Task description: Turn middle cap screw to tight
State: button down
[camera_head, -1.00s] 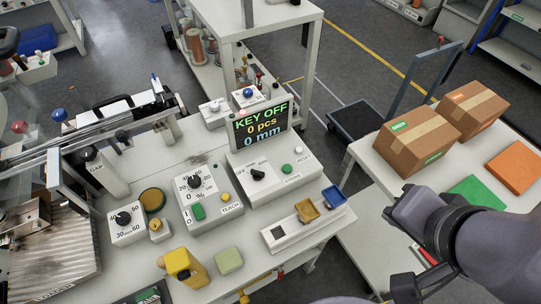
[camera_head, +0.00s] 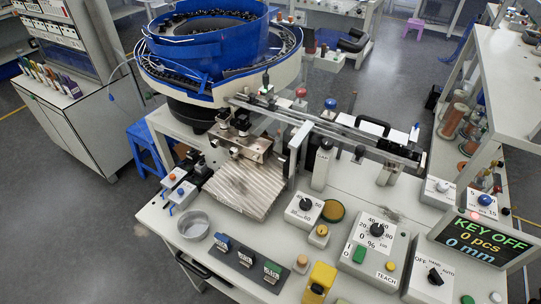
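A metal block (camera_head: 256,150) sits at the top of a ribbed metal plate (camera_head: 240,190), just below the feeder bowl. Dark upright fittings, one at the left (camera_head: 224,116) and one beside it (camera_head: 241,122), stand on or behind the block. Cap screws are too small to make out, so I cannot tell which is the middle one or whether it is tight. My gripper is not in the current view.
The blue feeder bowl (camera_head: 215,52) holds dark parts. A rail (camera_head: 335,130) runs right from the block. Dial boxes (camera_head: 374,240), a round metal dish (camera_head: 193,225) and a yellow object (camera_head: 320,282) crowd the bench. The display (camera_head: 480,240) reads KEY OFF.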

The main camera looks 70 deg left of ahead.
aim_at(233, 151)
jog(key=u, duration=2.6)
